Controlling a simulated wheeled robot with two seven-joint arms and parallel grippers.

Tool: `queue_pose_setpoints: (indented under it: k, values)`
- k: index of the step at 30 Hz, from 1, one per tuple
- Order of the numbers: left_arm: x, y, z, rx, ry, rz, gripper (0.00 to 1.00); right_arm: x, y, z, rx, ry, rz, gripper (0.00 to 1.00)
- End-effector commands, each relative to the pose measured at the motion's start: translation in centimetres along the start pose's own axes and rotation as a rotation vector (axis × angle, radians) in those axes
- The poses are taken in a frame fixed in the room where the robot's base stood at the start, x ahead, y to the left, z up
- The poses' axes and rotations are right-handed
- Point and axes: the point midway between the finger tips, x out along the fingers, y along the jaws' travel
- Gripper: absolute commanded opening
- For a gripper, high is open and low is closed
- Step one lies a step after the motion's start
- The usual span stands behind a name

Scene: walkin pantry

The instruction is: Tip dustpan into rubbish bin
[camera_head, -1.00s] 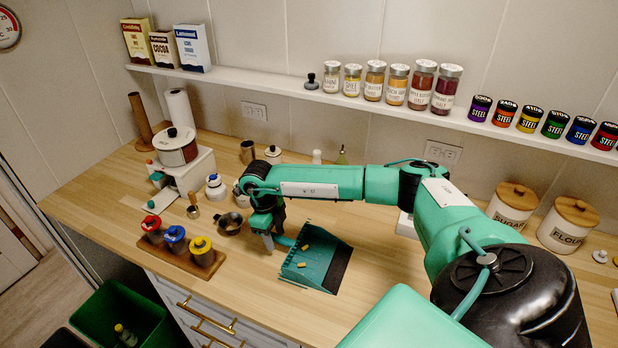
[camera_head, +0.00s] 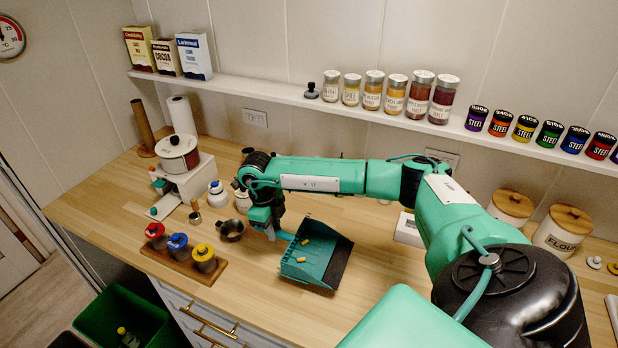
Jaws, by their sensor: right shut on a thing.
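The teal dustpan (camera_head: 322,262) with a dark front lip is at the middle of the wooden counter, close to its surface; I cannot tell whether it touches. Two small yellowish pieces lie in it. My right gripper (camera_head: 270,233) is shut on the dustpan's handle at the pan's left end. The green rubbish bin (camera_head: 108,312) stands on the floor at the lower left, beyond the counter's front edge, with a bottle inside. My left gripper is not in view.
Three jars with red, blue and yellow lids stand on a wooden tray (camera_head: 218,272) between the dustpan and the bin. A white machine (camera_head: 180,185) stands further left. Canisters (camera_head: 562,228) are at right.

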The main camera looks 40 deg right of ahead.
Motion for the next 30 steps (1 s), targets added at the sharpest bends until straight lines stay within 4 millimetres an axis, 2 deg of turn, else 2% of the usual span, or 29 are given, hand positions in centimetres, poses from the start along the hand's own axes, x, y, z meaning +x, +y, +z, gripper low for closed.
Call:
queue_pose_setpoints:
  k: [1, 12, 30]
  values:
    - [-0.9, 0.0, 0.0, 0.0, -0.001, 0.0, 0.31, -1.3, 0.0, -0.2, 0.0, -0.001, -0.001, 0.0]
    - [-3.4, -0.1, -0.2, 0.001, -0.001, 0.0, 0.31, -6.4, -0.1, -1.0, 0.001, -0.002, -0.001, 0.0]
    - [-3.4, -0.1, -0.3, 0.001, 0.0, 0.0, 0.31, -6.6, 0.0, -1.0, 0.001, 0.0, 0.0, 0.0]
